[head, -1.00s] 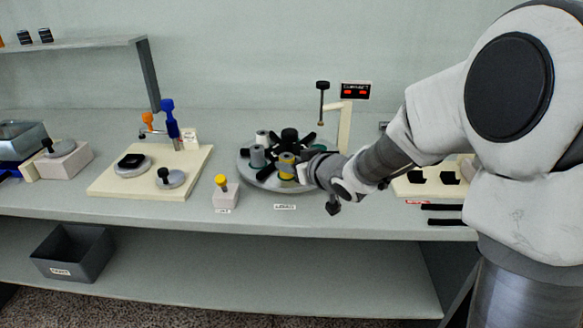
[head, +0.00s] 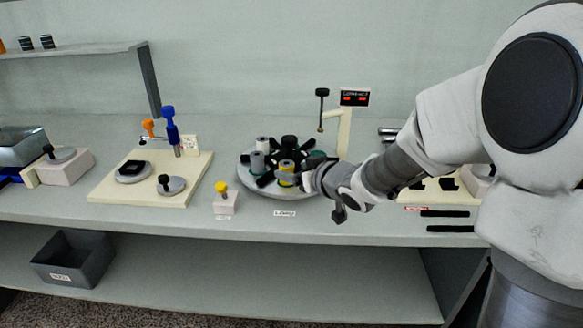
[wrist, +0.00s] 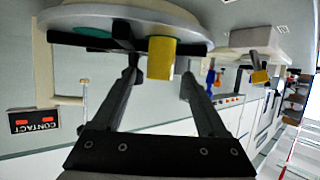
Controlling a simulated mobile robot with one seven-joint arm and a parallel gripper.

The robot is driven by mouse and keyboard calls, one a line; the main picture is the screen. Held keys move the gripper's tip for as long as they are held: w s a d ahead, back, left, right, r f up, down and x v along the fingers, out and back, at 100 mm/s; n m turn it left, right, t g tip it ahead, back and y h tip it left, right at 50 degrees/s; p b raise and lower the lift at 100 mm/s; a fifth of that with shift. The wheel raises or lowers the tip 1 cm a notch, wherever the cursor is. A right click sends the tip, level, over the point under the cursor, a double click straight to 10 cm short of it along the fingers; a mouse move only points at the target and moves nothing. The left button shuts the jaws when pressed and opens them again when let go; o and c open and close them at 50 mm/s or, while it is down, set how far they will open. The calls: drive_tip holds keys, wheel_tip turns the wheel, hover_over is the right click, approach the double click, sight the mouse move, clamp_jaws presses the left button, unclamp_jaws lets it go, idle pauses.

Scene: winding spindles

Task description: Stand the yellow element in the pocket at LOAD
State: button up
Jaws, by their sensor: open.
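The yellow element (head: 286,168) stands upright on the round grey turntable (head: 262,184), between black arms of its hub (head: 290,148), on the side by the LOAD label (head: 285,213). In the wrist view the yellow element (wrist: 162,58) shows between the fingertips. My gripper (head: 303,178) is at its right in the head view. In the wrist view my gripper (wrist: 161,72) is open, with a gap between the element and each finger.
Other grey and white elements (head: 257,161) stand on the turntable. A post with a CONTACT display (head: 355,97) rises behind. A pale block with a yellow knob (head: 221,188) stands left, before a cream board (head: 196,183). Black bars (head: 448,213) lie at right. The bench front is mostly clear.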

drive_tip(key=s+d+r+m+h+p, duration=0.2)
drive_tip(key=s+d+r+h, duration=0.2)
drive_tip(key=s+d, duration=0.35)
drive_tip(key=s+d+r+m+h+p, duration=0.1)
drive_tip(key=s+d+r+m+h, duration=0.3)
drive_tip(key=s+d, duration=0.4)
drive_tip(key=s+g, duration=0.5)
drive_tip(key=s, duration=1)
drive_tip(key=shift+s+a+g+y, duration=0.25)
drive_tip(key=shift+a+g+y, duration=0.15)
